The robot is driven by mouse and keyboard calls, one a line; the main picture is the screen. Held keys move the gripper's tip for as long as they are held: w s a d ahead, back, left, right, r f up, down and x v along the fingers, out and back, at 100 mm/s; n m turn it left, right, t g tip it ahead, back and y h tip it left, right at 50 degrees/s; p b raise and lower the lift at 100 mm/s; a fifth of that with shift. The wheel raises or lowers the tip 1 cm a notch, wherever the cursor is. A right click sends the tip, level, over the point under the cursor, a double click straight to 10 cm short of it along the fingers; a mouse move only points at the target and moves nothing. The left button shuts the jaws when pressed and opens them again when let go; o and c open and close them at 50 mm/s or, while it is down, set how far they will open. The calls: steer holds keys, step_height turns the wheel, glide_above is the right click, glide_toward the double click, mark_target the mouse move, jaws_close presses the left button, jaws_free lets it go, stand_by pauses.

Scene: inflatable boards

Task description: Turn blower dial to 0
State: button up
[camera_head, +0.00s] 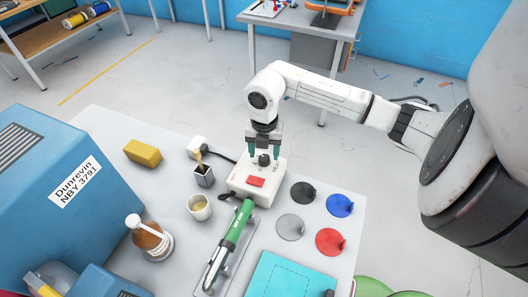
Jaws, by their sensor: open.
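A white box (240,190) with a red switch (256,182) on its top stands near the middle of the table. A small black dial (264,159) sits toward the box's far side. Its setting is too small to read. My gripper (264,153) points down over the box. Its two dark green fingers are apart, one on each side of the dial. I cannot tell whether they touch it.
A green-handled tool (238,227) lies on a stand in front of the box. Left are a small cup (200,208), a brush pot (204,178), a brown bottle (149,240) and a yellow sponge (143,153). Coloured discs (341,205) lie right, a teal sheet (288,275) in front.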

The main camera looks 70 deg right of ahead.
steer(key=shift+f, duration=0.9)
steer(key=c, duration=1)
